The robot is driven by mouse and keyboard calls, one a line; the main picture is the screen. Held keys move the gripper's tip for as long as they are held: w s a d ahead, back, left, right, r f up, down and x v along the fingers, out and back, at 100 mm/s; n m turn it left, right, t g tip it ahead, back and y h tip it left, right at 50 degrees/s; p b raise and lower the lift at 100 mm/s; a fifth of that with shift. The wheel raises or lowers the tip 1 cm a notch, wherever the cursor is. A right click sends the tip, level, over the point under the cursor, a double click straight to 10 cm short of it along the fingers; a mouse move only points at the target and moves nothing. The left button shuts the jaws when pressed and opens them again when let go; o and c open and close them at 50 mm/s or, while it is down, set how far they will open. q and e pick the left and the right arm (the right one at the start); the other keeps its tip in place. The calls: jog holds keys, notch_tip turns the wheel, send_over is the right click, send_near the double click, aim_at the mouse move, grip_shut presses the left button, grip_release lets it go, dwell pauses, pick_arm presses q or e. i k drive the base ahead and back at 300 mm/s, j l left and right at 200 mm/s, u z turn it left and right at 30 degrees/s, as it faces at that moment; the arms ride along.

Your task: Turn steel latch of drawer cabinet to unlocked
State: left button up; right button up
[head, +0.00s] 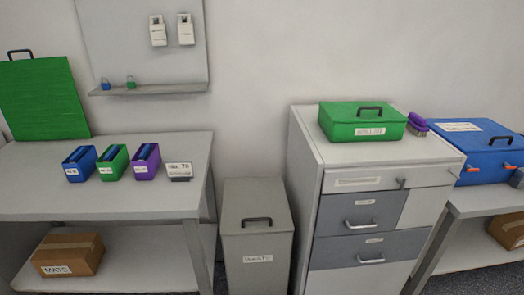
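The drawer cabinet (303,200) is pale with grey drawer fronts and stands right of centre. A small steel latch (402,182) sits on its upper front, near the labelled top panel (352,181). The latch is too small for me to tell its exact angle. Two grey drawers with bar handles, an upper drawer (350,214) and a lower drawer (345,251), lie below and look shut. Neither of my grippers is in view.
A blue box (485,150) sits on the right table (478,204). The left table (40,200) holds small coloured bins.

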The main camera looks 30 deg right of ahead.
aim_at(402, 181)
jog(key=z, duration=1.95)
